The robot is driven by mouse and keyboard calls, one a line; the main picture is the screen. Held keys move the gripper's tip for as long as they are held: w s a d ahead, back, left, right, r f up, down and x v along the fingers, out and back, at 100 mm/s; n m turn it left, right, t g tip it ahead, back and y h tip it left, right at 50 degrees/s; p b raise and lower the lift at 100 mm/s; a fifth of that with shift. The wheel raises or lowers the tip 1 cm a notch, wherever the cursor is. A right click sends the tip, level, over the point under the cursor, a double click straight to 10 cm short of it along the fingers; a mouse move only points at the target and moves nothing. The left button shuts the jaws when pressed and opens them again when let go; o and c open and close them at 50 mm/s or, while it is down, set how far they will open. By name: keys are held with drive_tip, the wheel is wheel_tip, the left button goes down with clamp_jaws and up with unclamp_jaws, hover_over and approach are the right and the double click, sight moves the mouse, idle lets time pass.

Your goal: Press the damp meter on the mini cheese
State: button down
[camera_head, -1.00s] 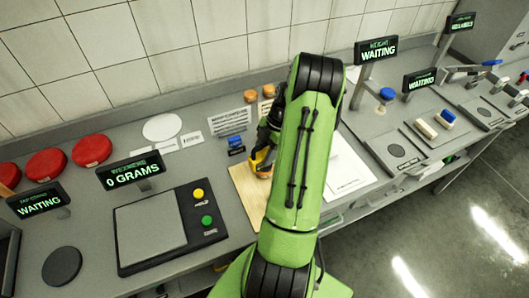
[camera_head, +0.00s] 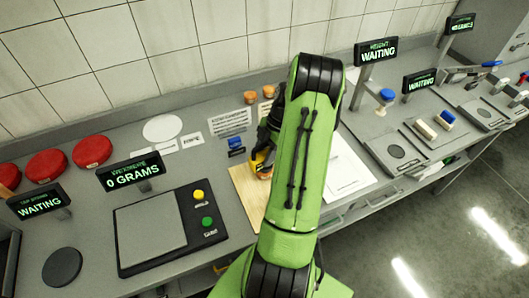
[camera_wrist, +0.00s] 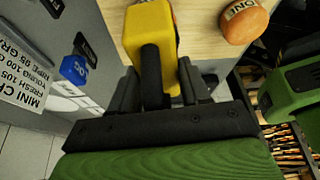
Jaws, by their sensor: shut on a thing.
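My gripper (camera_wrist: 156,92) is shut on the yellow damp meter (camera_wrist: 152,32), which has a dark handle between the fingers. In the head view the yellow meter (camera_head: 257,160) shows low over the wooden board (camera_head: 243,190), beside my green arm. The mini cheese (camera_wrist: 246,20) is a small orange round with a dark-lettered label, on the board to the right of the meter in the wrist view. A clear gap shows between them there. In the head view my arm hides most of the cheese.
A blue block (camera_head: 236,142) and printed cards (camera_head: 229,120) lie behind the board. Two orange rounds (camera_head: 250,97) stand near the wall. A scale (camera_head: 150,235) reading 0 GRAMS is at left, red wheels (camera_head: 92,151) behind it. White paper (camera_head: 345,170) lies right of my arm.

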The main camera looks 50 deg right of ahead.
wheel_tip(320, 180, up, 8)
drive_tip(key=p, duration=0.4)
drive_tip(key=shift+w+d+f, duration=0.1)
drive_tip(key=shift+w+f, duration=0.05)
drive_tip(key=shift+f, duration=0.05)
drive_tip(key=shift+r, duration=0.1)
